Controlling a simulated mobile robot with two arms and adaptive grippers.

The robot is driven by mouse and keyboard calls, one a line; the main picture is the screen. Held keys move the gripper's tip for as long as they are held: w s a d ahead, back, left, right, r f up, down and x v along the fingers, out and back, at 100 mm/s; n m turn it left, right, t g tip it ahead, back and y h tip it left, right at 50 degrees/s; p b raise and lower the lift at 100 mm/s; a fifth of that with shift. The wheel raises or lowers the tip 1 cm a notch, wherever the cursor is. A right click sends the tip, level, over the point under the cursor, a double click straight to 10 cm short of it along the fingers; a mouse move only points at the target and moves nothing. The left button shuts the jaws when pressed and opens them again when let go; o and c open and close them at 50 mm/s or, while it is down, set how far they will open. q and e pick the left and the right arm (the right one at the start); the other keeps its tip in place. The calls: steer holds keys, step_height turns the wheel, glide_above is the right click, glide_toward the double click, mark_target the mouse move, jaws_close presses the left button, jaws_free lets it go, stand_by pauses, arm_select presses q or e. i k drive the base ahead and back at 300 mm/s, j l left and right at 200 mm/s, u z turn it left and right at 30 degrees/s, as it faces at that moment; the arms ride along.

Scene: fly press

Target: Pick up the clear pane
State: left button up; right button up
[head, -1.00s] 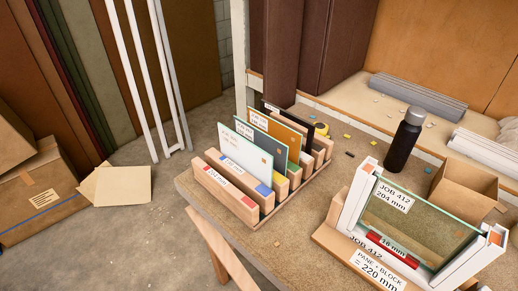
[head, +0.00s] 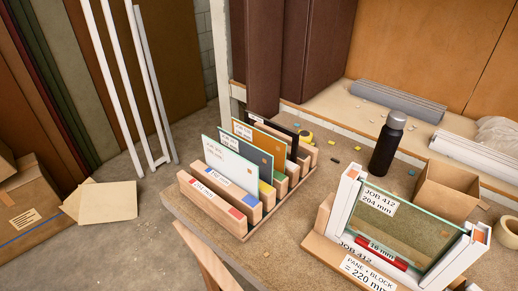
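A see-through pane with greenish edges (head: 420,233) stands in a white U-shaped frame (head: 343,208) at the right of the bench. A label on it reads JOB 412, 204 mm. A red block (head: 381,250) marked 16 mm lies at its lower edge. A wooden rack (head: 212,204) to the left holds several upright panes. Its front pane is pale white (head: 228,160), with a grey-dark pane (head: 266,164), an orange pane (head: 262,143) and a black-edged one behind. Their lower edges are hidden by the slats. Neither gripper is in view.
A dark bottle (head: 387,146) and an open cardboard box (head: 446,190) stand behind the frame. A tape roll (head: 508,232) is at the right edge. A yellow tape measure (head: 307,137) sits behind the rack. Bench space between rack and frame is mostly clear.

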mark_target(414, 237)
steer(key=z, duration=1.3)
steer(key=k+j+z, duration=0.2)
steer(key=k+j, duration=0.1)
steer(key=k, duration=0.05)
